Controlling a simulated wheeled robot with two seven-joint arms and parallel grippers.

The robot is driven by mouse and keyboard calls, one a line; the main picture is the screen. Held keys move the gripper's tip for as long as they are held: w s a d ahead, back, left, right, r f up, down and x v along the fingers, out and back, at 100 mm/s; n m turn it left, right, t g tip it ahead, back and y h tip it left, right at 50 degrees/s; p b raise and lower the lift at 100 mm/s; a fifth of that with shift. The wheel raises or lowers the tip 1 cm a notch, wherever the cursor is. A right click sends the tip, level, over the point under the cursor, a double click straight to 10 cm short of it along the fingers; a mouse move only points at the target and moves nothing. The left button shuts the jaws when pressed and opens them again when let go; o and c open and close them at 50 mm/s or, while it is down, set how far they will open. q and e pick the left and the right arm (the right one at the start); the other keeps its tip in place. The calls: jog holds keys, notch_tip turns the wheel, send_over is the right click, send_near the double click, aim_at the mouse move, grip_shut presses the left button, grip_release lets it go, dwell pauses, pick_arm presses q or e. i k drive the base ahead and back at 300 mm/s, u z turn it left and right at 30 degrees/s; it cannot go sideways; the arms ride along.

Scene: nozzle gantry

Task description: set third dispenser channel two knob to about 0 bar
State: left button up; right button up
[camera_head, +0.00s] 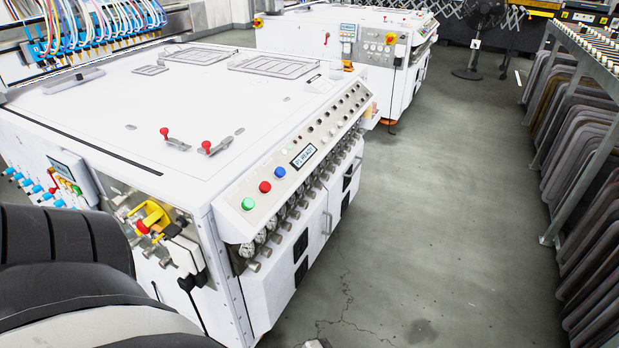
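A large white machine (120,110) fills the left and middle of the head view. Its sloped front panel (230,215) carries green, red and blue buttons, a small display (304,155) and rows of small black and metal knobs (335,120). Below the panel edge runs a row of round gauges (261,237) with metal knobs (281,225) under them, going away from me. Which of these is the third dispenser's channel two knob, and any bar reading, is too small to tell. Neither gripper can be made out. A dark, rounded arm part of mine covers the lower left.
A second white machine (345,38) stands behind. A rack of dark panels (590,130) lines the right side. A fan (481,30) stands at the back. The grey floor (440,200) between machine and rack is clear. Two red-tipped levers (210,147) rise from the machine's top.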

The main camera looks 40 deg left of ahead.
aim_at(266, 253)
jog(key=i, duration=2.65)
jog(key=u, duration=3.15)
